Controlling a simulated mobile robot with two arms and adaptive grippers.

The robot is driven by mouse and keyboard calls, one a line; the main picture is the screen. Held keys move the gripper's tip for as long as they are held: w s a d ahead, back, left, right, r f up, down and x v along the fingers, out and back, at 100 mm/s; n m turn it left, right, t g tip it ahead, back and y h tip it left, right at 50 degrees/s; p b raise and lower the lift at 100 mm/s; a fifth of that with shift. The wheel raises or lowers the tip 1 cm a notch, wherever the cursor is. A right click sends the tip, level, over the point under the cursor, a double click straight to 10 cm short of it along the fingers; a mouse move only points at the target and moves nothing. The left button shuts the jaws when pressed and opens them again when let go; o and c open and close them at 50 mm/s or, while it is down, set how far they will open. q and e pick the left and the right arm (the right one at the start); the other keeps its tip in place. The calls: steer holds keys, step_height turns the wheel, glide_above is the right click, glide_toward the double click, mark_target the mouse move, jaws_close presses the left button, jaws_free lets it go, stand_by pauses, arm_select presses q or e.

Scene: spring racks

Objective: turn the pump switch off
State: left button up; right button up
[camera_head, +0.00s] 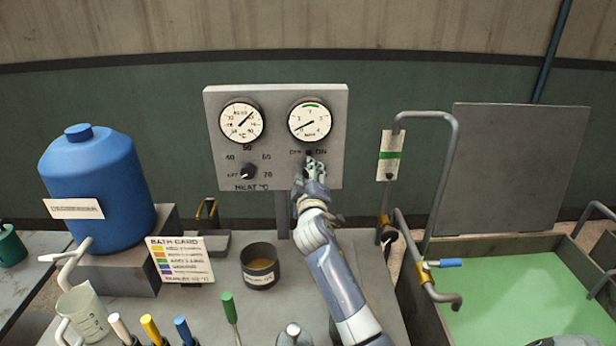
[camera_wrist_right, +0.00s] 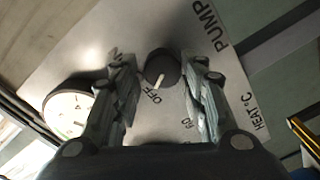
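The pump switch (camera_wrist_right: 162,66) is a round black knob with a white pointer line on the grey panel (camera_head: 226,102). In the right wrist view the pointer is turned toward the OFF label (camera_wrist_right: 153,97), and ON is farther left. My right gripper (camera_head: 312,170) is in front of the switch and hides most of it in the head view. In the wrist view its two fingers (camera_wrist_right: 160,75) are apart, one on each side of the knob, with a gap visible at least on the left. My left gripper is not in view.
The heat knob (camera_head: 248,172) is left of my gripper, below two gauges. A blue drum (camera_head: 97,185), a bath card (camera_head: 180,260) and a dark pot (camera_head: 260,268) stand on the bench. At right are a bent pipe (camera_head: 455,160) and a green-filled tank (camera_head: 415,300).

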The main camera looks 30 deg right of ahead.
steer(key=shift+o, duration=0.6)
steer(key=shift+w+d+f, duration=0.15)
steer(key=shift+d+f, duration=0.05)
steer(key=shift+d, duration=0.1)
steer(key=v, duration=1.2)
